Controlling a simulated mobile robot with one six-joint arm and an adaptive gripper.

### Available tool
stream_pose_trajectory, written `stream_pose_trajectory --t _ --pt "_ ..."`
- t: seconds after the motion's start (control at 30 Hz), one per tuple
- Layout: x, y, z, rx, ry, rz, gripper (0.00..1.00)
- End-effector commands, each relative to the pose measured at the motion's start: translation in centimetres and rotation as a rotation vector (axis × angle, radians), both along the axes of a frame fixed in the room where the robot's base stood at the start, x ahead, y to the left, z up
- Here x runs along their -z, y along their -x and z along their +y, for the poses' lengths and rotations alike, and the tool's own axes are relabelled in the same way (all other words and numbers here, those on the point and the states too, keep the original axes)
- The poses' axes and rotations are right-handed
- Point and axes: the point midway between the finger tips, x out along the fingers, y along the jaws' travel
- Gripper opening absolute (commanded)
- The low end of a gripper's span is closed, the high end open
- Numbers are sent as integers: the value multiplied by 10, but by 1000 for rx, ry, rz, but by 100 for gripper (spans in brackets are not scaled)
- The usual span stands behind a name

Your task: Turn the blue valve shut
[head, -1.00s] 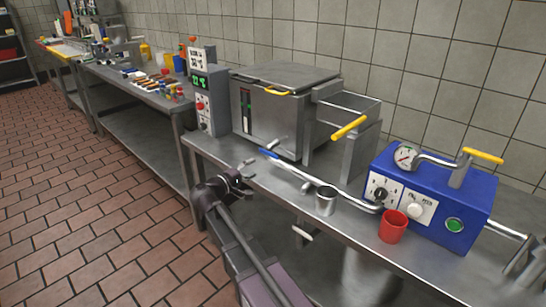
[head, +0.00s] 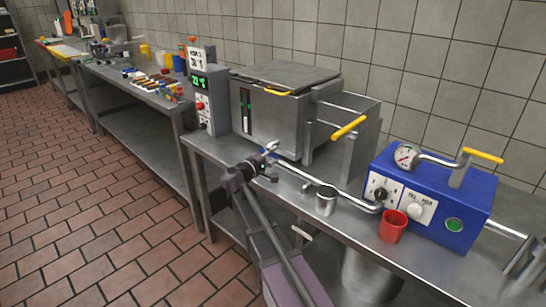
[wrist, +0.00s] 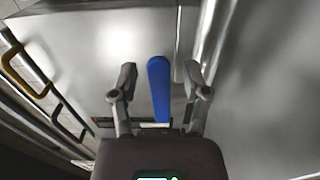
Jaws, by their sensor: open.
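The blue valve handle (wrist: 159,88) shows in the wrist view as a long flat lever between my two fingers. My gripper (wrist: 160,76) is open, with one finger on each side of the handle and a visible gap to each. In the head view my gripper (head: 268,161) is at the front of the steel tank, at the left end of the bent steel pipe (head: 312,180). There it hides most of the blue handle. I cannot tell the height between fingers and handle.
The steel tank (head: 268,128) with yellow handles stands just behind my gripper. A metal cup (head: 326,200), a red cup (head: 392,226) and a blue machine (head: 432,205) stand to the right. A control box (head: 205,100) stands left of the tank.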

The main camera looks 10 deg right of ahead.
Motion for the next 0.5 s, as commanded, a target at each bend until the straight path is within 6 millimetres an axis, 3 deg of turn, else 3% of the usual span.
stream_pose_trajectory --t 0.23,0.43,0.5 --pt "0 0 0 0 0 0 60" --pt "0 0 0 0 0 0 1" --pt "0 0 0 0 0 0 0"
